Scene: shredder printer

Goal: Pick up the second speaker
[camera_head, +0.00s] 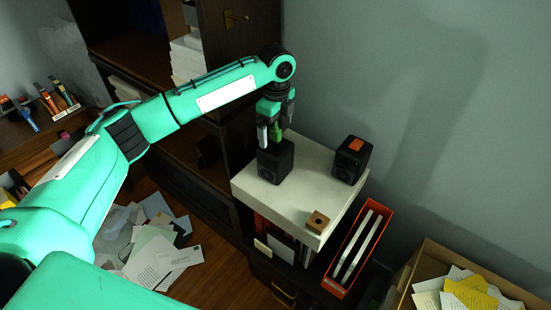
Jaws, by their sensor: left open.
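Two black box speakers stand on a white-topped cabinet (284,197). The left speaker (275,162) stands near the top's left back edge. The right speaker (351,160) stands at the right back, with an orange patch on its top. My left gripper (275,138) points down at the top of the left speaker. Its fingers are apart, and a small green thing (277,131) shows between or behind them. I cannot tell whether the fingers touch the speaker. My right gripper is not in view.
A small wooden block (318,222) sits at the top's front corner. A red file box (357,250) stands below on the right, with a cardboard box of papers (430,262) beyond it. Papers (157,243) litter the floor. A dark shelf (225,75) rises behind my left arm.

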